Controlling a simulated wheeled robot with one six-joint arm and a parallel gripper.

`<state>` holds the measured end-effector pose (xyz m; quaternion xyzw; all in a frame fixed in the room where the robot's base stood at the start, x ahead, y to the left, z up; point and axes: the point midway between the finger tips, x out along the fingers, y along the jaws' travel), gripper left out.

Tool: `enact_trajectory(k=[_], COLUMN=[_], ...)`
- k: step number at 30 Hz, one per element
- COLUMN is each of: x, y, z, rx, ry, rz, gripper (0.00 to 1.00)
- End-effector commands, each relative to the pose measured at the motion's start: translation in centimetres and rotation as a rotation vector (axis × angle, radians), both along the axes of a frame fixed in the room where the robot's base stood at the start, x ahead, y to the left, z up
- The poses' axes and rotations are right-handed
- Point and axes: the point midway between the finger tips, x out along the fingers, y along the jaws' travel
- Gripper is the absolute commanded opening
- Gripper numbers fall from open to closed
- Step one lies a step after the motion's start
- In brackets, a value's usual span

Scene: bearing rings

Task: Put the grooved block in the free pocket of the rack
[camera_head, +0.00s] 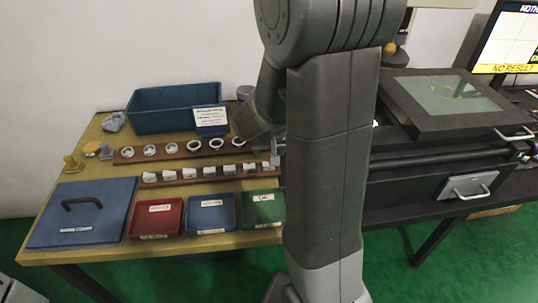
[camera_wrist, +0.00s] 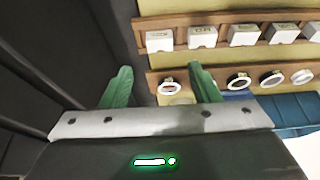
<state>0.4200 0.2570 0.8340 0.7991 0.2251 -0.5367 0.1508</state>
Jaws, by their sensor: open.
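My gripper (camera_wrist: 162,76) is open, its two green fingers apart with nothing held between them. In the wrist view the fingers overlap the ring rack (camera_wrist: 222,74), with a pale ring (camera_wrist: 170,87) showing between them; I cannot tell the height above it. In the head view my arm hides most of the gripper. A wooden rack (camera_head: 160,183) holds a row of white blocks (camera_head: 190,172), which also show in the wrist view (camera_wrist: 203,36). I cannot tell which is the grooved block; no groove is clear. No free pocket is clearly visible; the right finger covers part of the ring rack.
A blue crate (camera_head: 174,98) with a sign stands behind the racks. Red (camera_head: 137,222), blue (camera_head: 190,220) and green (camera_head: 263,213) trays and a blue lidded box (camera_head: 105,225) line the front. A dark machine (camera_head: 420,185) stands right. Small parts sit at left.

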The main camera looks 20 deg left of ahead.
Motion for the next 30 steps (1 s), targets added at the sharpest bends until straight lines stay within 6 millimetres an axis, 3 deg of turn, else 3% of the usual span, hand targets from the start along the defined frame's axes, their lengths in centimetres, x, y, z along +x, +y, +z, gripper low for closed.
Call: enact_trajectory(k=[1, 6, 12, 23, 30], x=[-0.3, -1.0, -1.4, -1.4, -0.8], y=[-0.1, -0.6, -0.8, -0.8, -0.5], z=[1.2, 3.3, 4.3, 4.3, 2.5], rx=[0.003, 0.003, 0.002, 0.002, -0.001], ry=[-0.004, -0.004, -0.003, -0.003, -0.002], rz=[0.0, 0.001, 0.002, 0.002, 0.001], gripper=[0.56, 0.56, 0.56, 0.56, 0.56])
